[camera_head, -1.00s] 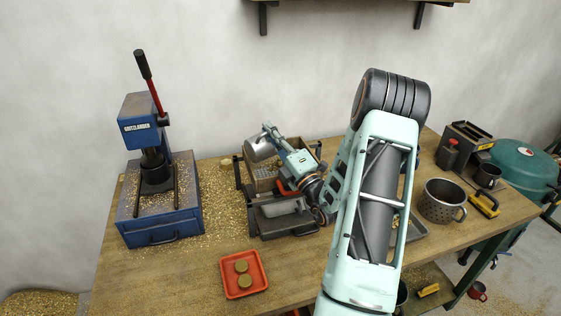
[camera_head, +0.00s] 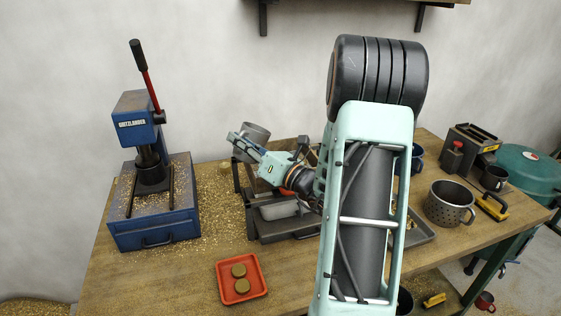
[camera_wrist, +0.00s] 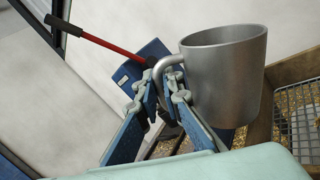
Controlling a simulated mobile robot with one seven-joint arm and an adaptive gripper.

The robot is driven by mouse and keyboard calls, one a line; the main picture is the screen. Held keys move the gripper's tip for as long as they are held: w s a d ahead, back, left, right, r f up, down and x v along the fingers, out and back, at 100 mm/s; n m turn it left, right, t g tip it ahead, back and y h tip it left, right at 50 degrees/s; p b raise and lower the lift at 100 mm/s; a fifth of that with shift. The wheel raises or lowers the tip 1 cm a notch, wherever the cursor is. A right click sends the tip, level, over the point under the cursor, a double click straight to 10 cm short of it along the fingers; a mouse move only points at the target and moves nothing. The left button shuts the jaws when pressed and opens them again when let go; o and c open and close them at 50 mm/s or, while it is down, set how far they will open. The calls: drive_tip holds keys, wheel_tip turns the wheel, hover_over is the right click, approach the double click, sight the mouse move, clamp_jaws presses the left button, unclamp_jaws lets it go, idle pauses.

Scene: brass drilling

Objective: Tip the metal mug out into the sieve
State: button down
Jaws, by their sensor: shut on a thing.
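The metal mug (camera_head: 254,136) is a plain grey cup, held in the air at the left end of the sieve. In the wrist view the mug (camera_wrist: 228,75) stands near upright, its side toward me and its inside hidden. My gripper (camera_wrist: 165,88) is shut on its handle, with the mug body to the right of the fingers. My gripper also shows in the head view (camera_head: 240,142). The sieve, a wooden frame with wire mesh, lies partly behind my gripper; its mesh (camera_wrist: 300,118) shows at the right in the wrist view, with golden chips around it.
A blue press (camera_head: 150,190) stands left. A red tray (camera_head: 240,279) with two brass discs lies in front. A perforated pot (camera_head: 449,203) stands right, beside a yellow-handled tool (camera_head: 492,206). Brass chips cover the bench between press and sieve. My arm hides the bench's middle.

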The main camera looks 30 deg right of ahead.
drive_tip(key=shift+s+a+f+n+g+b, duration=0.1)
drive_tip(key=shift+a+f+n+g+b, duration=0.45)
drive_tip(key=shift+a+f+n+b, duration=0.65)
drive_tip(key=shift+s+a+f+n+g+b, duration=0.1)
drive_tip(key=shift+a+f+n+g+b, duration=0.55)
drive_tip(key=shift+a+n+b, duration=0.8)
drive_tip(key=shift+d+f+n, duration=0.1)
drive_tip(key=shift+d+n, duration=0.15)
drive_tip(key=shift+d, duration=0.25)
